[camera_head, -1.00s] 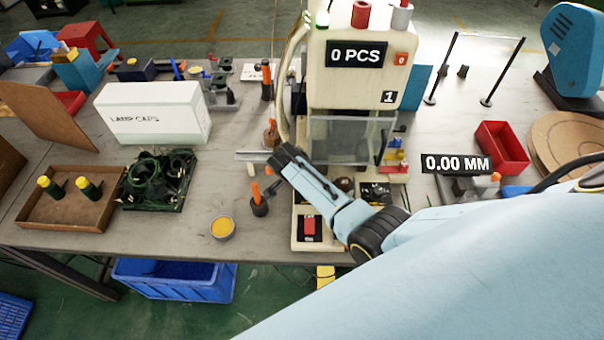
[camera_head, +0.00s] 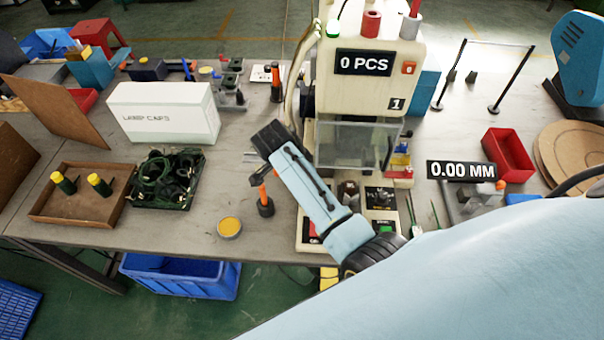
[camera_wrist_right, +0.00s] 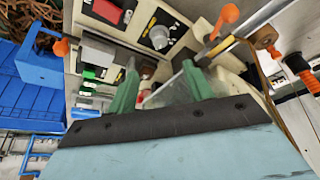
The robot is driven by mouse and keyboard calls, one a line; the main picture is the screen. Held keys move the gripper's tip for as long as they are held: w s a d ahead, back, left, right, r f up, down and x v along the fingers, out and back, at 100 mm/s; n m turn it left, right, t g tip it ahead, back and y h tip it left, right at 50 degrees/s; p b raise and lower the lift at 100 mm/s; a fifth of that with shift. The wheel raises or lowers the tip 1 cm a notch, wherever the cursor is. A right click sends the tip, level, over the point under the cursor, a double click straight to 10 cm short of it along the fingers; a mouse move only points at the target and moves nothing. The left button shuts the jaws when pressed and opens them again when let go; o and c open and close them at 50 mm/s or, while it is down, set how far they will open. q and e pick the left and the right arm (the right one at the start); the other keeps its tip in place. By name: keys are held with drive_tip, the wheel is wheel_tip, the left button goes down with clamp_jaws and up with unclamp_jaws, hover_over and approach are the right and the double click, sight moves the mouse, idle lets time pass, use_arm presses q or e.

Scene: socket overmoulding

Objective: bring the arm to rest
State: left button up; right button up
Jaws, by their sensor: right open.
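My right arm comes in from the right in the head view, and its dark gripper end (camera_head: 272,138) is over the table, just left of the cream machine (camera_head: 385,35). The fingertips are hidden there. In the right wrist view two green fingers of my right gripper (camera_wrist_right: 160,86) stand apart with nothing held between them. My left gripper is not in view.
An orange-handled tool in a dark holder (camera_head: 265,207) and a yellow-filled dish (camera_head: 229,227) stand close to my arm. A tray of dark green cords (camera_head: 165,180), a brown tray (camera_head: 75,208) and a white box (camera_head: 165,112) are left. A red bin (camera_head: 508,155) is right.

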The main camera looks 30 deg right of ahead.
drive_tip(key=s+f+n+t+y, duration=0.1)
drive_tip(key=s+n+y, duration=0.1)
drive_tip(key=s+n, duration=0.85)
drive_tip(key=s+a+r+n+t+y, duration=0.1)
drive_tip(key=s+r+n, duration=0.2)
drive_tip(key=s, duration=0.4)
drive_tip(key=s+a+r+n+t+y, duration=0.1)
drive_tip(key=s+r+n, duration=0.3)
drive_tip(key=s, duration=0.3)
wheel_tip(320, 180, down, 30)
drive_tip(key=s+g+b, duration=0.1)
drive_tip(key=g+b, duration=0.1)
drive_tip(key=b, duration=0.4)
drive_tip(key=s+d+f+b, duration=0.1)
drive_tip(key=s+f+b, duration=0.2)
drive_tip(key=s+f, duration=0.5)
drive_tip(key=s+d+f+g+b, duration=0.1)
drive_tip(key=s+d+f+b, duration=0.1)
drive_tip(key=s+f, duration=0.7)
wheel_tip(320, 180, down, 6)
drive_tip(key=shift+s+r+b, duration=0.1)
drive_tip(key=shift+s+b, duration=0.1)
drive_tip(key=shift+b, duration=0.55)
